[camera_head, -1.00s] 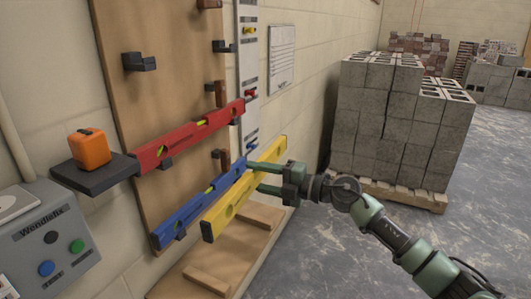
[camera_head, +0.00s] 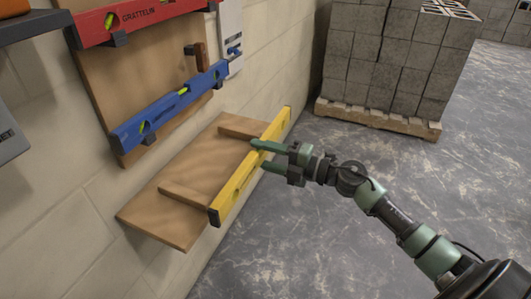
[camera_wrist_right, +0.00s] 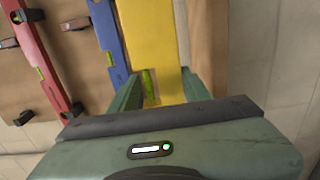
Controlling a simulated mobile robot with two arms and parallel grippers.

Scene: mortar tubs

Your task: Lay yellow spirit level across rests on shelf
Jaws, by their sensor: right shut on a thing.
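The yellow spirit level (camera_head: 233,190) is held slanting along the front side of the wooden shelf (camera_head: 190,160). It overlaps the shelf's front edge in the head view, and I cannot tell its exact height above it. Two wooden strips, the far rest (camera_head: 240,126) and the near rest (camera_head: 184,194), lie across the shelf. My right gripper (camera_head: 264,157) is shut on the level near its middle, coming from the right. The right wrist view shows the yellow level (camera_wrist_right: 153,35) between the fingers (camera_wrist_right: 163,92). My left gripper is not in view.
A blue level (camera_head: 165,108) and a red level (camera_head: 130,18) sit on brackets on the wall board above the shelf. A pallet of grey blocks (camera_head: 385,60) stands at the back. The floor (camera_head: 330,220) right of the shelf is clear.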

